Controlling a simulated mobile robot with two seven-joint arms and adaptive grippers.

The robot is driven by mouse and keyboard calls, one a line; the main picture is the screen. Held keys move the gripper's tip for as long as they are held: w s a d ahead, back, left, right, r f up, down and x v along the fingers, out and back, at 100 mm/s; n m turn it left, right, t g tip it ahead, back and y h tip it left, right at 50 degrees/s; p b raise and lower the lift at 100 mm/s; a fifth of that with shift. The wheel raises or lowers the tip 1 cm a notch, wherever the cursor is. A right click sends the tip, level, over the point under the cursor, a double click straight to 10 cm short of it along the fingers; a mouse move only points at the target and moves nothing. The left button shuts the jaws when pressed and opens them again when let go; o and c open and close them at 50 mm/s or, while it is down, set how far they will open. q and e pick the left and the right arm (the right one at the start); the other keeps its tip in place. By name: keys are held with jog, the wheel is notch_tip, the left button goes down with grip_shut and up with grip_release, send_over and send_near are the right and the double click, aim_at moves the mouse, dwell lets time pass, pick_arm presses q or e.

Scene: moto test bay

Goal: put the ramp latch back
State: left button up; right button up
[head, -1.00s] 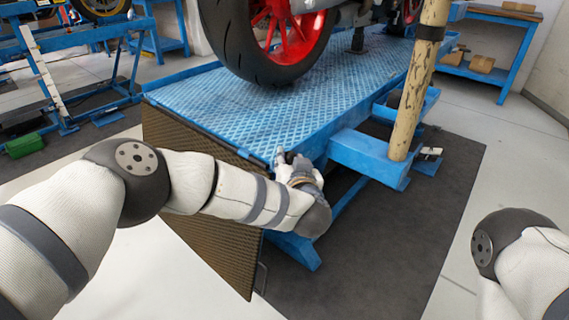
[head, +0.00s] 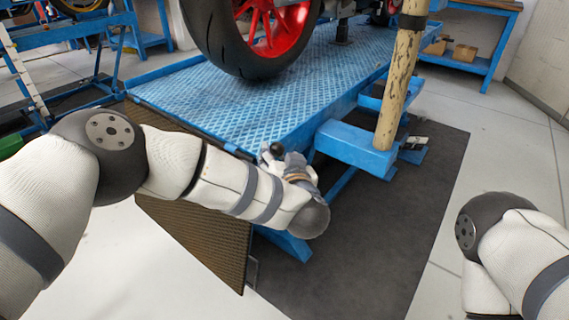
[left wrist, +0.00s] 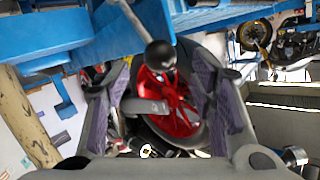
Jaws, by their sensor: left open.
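The ramp latch shows in the left wrist view as a metal rod with a black ball knob (left wrist: 160,55), by the blue lift edge. The knob also shows in the head view (head: 277,149) at the near corner of the lift platform. My left gripper (head: 283,160) is at that corner, beside the knob. In the left wrist view its two fingers (left wrist: 160,75) are spread wide, with the knob between them and no visible contact. The dark mesh ramp (head: 195,230) hangs sloping from the platform's end. My right gripper is out of view; only part of that arm shows.
The blue lift platform (head: 225,105) carries a motorcycle with a red rear wheel (head: 270,30). A worn post (head: 398,85) stands beside a blue side bracket (head: 350,145). A dark mat (head: 400,220) lies below. The floor at right is clear.

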pick_arm(q)
jog(key=v, duration=0.8)
jog(key=shift+s, duration=0.1)
jog(key=shift+c, duration=0.6)
